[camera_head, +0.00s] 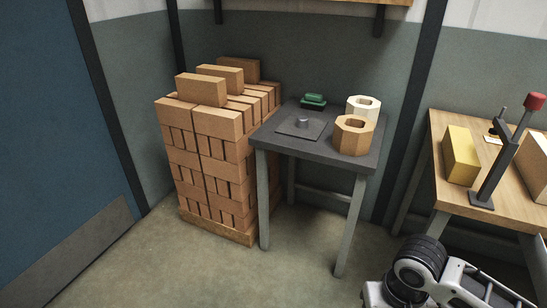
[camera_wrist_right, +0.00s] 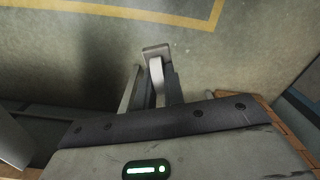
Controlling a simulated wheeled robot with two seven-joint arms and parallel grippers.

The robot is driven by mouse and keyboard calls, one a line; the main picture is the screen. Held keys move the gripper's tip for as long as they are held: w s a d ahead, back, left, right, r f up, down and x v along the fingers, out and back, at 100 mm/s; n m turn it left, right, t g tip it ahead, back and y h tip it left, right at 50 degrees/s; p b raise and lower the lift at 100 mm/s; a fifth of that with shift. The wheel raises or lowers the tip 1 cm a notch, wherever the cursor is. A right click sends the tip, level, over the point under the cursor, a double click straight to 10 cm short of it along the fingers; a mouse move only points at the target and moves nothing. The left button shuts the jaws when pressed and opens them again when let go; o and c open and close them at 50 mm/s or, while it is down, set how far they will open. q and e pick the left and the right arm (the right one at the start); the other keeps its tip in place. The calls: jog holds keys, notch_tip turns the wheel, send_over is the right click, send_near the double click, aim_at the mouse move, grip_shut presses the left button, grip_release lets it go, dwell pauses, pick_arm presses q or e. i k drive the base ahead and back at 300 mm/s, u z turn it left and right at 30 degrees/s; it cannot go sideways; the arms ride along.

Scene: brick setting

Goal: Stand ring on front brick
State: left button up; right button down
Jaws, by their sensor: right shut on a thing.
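A stack of orange-brown bricks (camera_head: 206,165) stands left of the table in the head view. Loose bricks lie on its top: the front brick (camera_head: 201,89), a middle brick (camera_head: 220,74) and a back brick (camera_head: 246,70). A tan angular ring (camera_head: 341,136) and a cream ring (camera_head: 351,106) sit at the right of the dark table. In the right wrist view my right gripper (camera_wrist_right: 155,75) is shut on a pale curved piece (camera_wrist_right: 158,84); I cannot tell what it is. The gripper is outside the head view. My left gripper is not in view.
The dark table (camera_head: 270,141) also holds a flat plate with a peg (camera_head: 302,124) and a green-topped item (camera_head: 314,100). A wooden bench (camera_head: 507,208) at right holds a yellow block (camera_head: 461,155) and a red-knobbed lever (camera_head: 507,150). Floor before the stack is clear.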

aim_at(199, 77)
jog(key=u, duration=1)
jog(key=i, duration=1.65)
jog(key=u, duration=0.45)
